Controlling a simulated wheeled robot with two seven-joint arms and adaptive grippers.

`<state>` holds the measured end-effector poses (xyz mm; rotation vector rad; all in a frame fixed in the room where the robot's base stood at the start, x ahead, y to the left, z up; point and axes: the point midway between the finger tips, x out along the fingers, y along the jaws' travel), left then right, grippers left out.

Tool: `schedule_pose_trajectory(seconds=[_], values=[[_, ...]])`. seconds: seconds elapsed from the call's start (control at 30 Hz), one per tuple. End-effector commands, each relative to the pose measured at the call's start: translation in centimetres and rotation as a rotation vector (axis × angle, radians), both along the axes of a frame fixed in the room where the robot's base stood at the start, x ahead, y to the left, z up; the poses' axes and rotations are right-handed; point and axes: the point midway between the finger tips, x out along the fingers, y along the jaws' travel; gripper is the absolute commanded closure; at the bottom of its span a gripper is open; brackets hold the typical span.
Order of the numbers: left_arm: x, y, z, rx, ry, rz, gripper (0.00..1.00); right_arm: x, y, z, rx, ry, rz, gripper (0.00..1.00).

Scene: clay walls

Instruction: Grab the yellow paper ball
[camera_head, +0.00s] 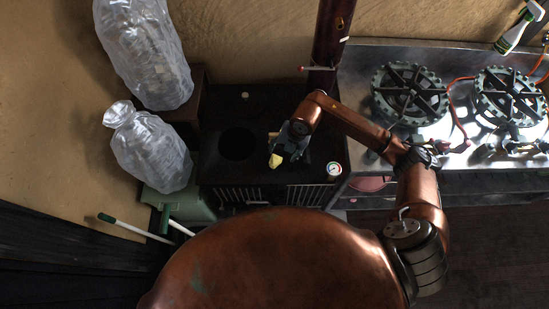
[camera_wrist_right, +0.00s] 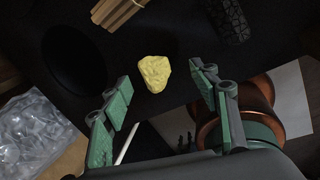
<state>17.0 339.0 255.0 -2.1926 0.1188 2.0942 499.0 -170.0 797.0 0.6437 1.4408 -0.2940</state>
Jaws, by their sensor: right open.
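The yellow paper ball (camera_wrist_right: 155,73) is a crumpled yellow lump on a dark surface. In the right wrist view it sits ahead of and between my open fingers, apart from both. In the head view a part of the yellow paper ball (camera_head: 276,160) shows beside my right gripper (camera_head: 288,156), which hides the rest of it. My right gripper, also in the right wrist view (camera_wrist_right: 160,95), is open with nothing between its fingertips. My left gripper is not in view.
A black stove (camera_head: 215,170) with a round dark opening carries the ball. A small gauge (camera_head: 334,169) stands at its right front. A bundle of wooden sticks (camera_wrist_right: 117,12) lies behind the ball. Clear plastic bags (camera_head: 150,150) stand left; a gas cooktop (camera_head: 450,110) is right.

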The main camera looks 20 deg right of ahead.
Motion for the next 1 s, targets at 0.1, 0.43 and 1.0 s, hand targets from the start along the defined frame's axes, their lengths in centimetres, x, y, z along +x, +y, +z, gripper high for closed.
schedule_pose_trajectory(seconds=[0.1,0.43,1.0], values=[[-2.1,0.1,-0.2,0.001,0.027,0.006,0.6,0.4,0.5,-0.7,0.002,-0.002,0.004,0.45],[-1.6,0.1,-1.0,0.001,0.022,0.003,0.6,1.2,1.5,-4.9,0.002,0.0,0.003,0.45],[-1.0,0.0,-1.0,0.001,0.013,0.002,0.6,1.2,1.4,-5.0,0.002,-0.002,0.001,0.68]])
